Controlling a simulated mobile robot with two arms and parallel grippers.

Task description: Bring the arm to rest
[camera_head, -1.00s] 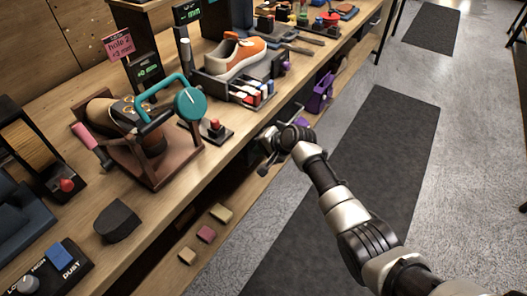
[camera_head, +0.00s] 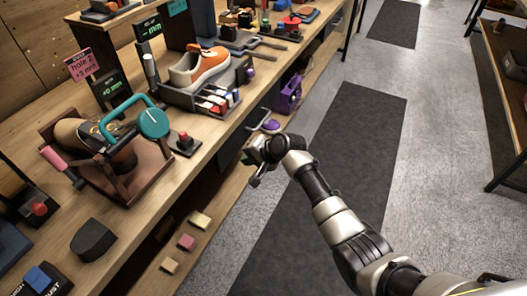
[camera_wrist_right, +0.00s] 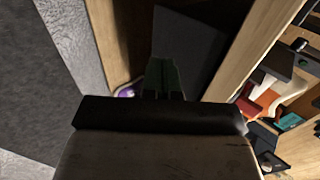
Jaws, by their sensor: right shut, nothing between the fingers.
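My right gripper (camera_head: 254,172) hangs in front of the workbench's front edge, over the aisle side, in the head view. It is shut and holds nothing. In the right wrist view its closed fingers (camera_wrist_right: 163,78) point toward the dark open space under the bench top. The gripper is apart from the bench and from the things on it. My right arm reaches in from the lower right of the head view. My left gripper is in neither view now.
The workbench (camera_head: 215,135) carries an orange and white sneaker (camera_head: 200,66), a brown clamp stand with a teal handle (camera_head: 152,123), and a red-button box (camera_head: 185,143). Several small blocks (camera_head: 187,242) lie on the lower shelf. The dark mat (camera_head: 350,140) and grey floor to the right are clear.

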